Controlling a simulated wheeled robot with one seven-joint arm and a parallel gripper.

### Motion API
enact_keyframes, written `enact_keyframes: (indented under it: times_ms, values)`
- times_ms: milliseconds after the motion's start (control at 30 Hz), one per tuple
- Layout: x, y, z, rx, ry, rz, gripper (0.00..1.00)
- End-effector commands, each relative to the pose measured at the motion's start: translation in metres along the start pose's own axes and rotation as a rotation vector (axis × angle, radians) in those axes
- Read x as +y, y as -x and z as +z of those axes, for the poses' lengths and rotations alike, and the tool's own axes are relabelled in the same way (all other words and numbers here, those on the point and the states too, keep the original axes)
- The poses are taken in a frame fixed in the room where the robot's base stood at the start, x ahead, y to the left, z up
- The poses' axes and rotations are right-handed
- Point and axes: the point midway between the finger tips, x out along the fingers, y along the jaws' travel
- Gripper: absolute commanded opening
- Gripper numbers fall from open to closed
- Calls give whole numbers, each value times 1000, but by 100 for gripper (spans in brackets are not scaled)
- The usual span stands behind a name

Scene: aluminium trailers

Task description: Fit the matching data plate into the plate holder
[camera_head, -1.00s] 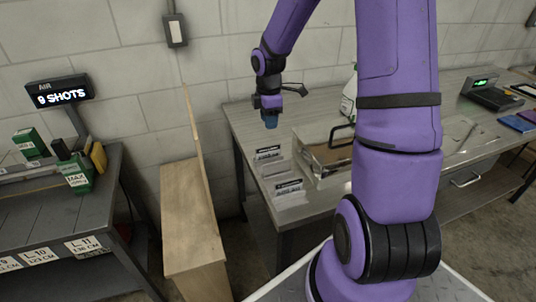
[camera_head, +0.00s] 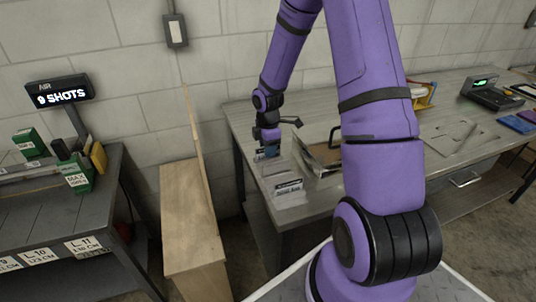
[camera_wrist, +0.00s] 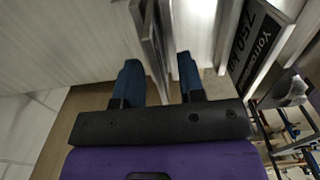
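Data plates stand in a row of pale slotted racks on the left end of the metal table. The nearest plate (camera_head: 289,186) shows a black label. In the wrist view, a plate with a black label (camera_wrist: 256,42) reading "750" and partly legible letters stands to the right. My gripper (camera_head: 267,152) points down at the far end of the row. In the wrist view its two blue fingers (camera_wrist: 160,78) are apart, with the thin edge of another plate (camera_wrist: 153,40) between them and gaps beside it. That plate's face is hidden. I cannot make out the plate holder for certain.
A tray with a dark handle (camera_head: 322,158) stands right of the plates. A scale with a green display (camera_head: 490,92) and blue booklets (camera_head: 516,123) lie at the far right. A wooden panel stand (camera_head: 190,215) is left of the table. The wall is close behind.

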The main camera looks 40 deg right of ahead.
Motion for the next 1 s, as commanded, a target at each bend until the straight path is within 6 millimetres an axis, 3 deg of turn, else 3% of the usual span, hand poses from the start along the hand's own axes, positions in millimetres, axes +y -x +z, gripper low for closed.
enact_keyframes:
  times_ms: [133,367,400,567,1000]
  values:
    - [0,-13,0,0,-1,0,36]
    - [0,-15,1,-1,-2,1,36]
    - [0,-15,1,-1,-2,1,34]
    - [0,-14,1,-1,-2,1,0]
    - [1,-6,1,-1,-2,4,0]
